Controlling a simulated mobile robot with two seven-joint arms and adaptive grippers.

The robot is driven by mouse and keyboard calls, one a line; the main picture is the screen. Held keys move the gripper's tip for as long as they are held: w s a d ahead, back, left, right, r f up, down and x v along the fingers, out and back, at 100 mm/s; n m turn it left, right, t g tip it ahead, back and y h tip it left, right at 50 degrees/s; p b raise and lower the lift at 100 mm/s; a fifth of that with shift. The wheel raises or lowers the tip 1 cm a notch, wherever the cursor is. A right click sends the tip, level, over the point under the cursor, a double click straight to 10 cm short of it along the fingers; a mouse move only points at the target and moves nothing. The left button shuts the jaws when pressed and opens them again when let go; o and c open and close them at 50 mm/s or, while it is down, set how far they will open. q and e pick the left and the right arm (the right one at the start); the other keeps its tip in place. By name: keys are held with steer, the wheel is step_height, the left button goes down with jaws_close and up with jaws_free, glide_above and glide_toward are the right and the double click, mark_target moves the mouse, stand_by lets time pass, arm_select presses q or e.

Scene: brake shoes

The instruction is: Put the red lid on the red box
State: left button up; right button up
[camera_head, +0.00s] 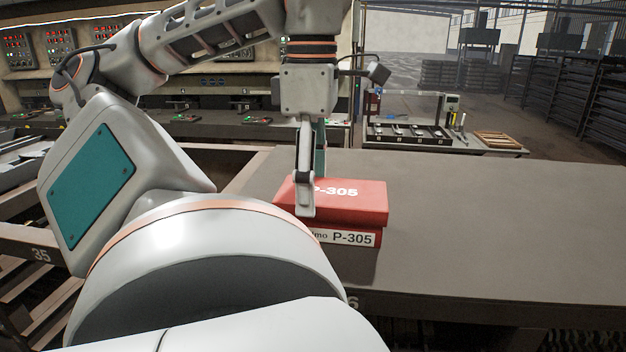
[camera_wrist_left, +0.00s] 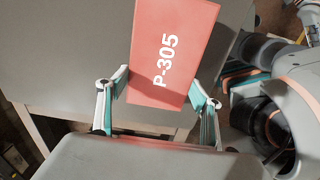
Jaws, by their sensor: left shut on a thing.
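The red lid (camera_head: 352,204) marked P-305 is on top of the red box (camera_head: 368,238), whose front carries a white P-305 label. From here I cannot tell whether the lid is fully seated or held just above the box. My left gripper (camera_head: 312,200) is shut on the lid, with its fingers on either side of the lid's left part. In the left wrist view the lid (camera_wrist_left: 174,52) lies between the two fingertips (camera_wrist_left: 160,92) and hides the box beneath. My right gripper is not in view.
The box stands near the front edge of a dark grey table (camera_head: 500,215), which is clear to the right. A rack with several parts (camera_head: 408,133) and a wooden tray (camera_head: 497,140) stand on another table behind. My own arm covers the lower left.

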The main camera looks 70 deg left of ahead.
arm_select(q)
steer(key=o, duration=0.9)
step_height(320, 180, up, 12)
steer(key=shift+r, duration=0.1)
stand_by(0.8)
